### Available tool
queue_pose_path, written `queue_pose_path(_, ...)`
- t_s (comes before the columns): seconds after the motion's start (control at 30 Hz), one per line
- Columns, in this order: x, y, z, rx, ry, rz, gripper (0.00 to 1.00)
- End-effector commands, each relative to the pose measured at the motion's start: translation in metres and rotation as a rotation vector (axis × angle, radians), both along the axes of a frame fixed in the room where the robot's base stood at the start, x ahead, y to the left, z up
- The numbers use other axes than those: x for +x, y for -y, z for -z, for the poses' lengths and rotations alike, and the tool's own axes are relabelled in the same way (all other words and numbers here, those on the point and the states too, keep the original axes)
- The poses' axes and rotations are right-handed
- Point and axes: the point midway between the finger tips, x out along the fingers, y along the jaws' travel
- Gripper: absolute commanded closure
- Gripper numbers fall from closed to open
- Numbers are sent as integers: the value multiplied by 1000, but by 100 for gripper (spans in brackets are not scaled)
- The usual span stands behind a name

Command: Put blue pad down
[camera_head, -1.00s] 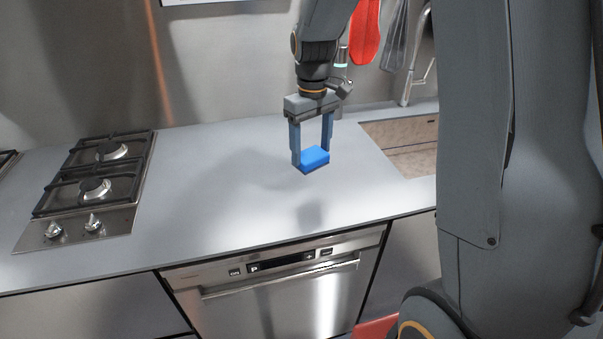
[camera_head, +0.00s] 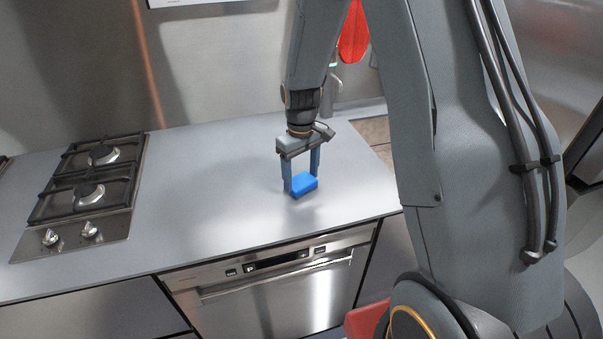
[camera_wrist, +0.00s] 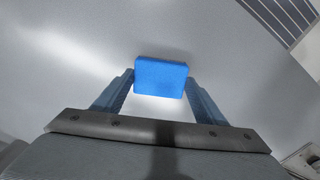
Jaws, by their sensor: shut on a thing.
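The blue pad (camera_head: 304,184) is a small bright blue block between the fingertips of my gripper (camera_head: 301,186). My gripper points down and is shut on the pad, low over the grey worktop (camera_head: 220,190). I cannot tell for sure whether the pad's underside touches the worktop. In the wrist view the blue pad (camera_wrist: 161,77) sits between the two finger ends of my gripper (camera_wrist: 160,82), with plain grey surface around it.
A gas hob (camera_head: 85,190) is set into the worktop at the left. A dishwasher (camera_head: 270,285) is under the front edge. A sink (camera_head: 374,130) is at the back right, partly hidden by my arm. The worktop between hob and gripper is clear.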

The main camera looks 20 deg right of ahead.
Motion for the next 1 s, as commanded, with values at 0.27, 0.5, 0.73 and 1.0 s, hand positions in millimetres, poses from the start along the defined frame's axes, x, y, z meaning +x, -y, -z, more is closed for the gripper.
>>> queue_pose_path(0.27, 0, 0, 1, 0, 1, 0, 52)
queue_pose_path(0.5, 0, 0, 2, 0, 1, 0, 16)
queue_pose_path(0.73, 0, 0, 1, 0, 1, 0, 16)
queue_pose_path(1.0, 2, 0, -21, 0, 5, 0, 16)
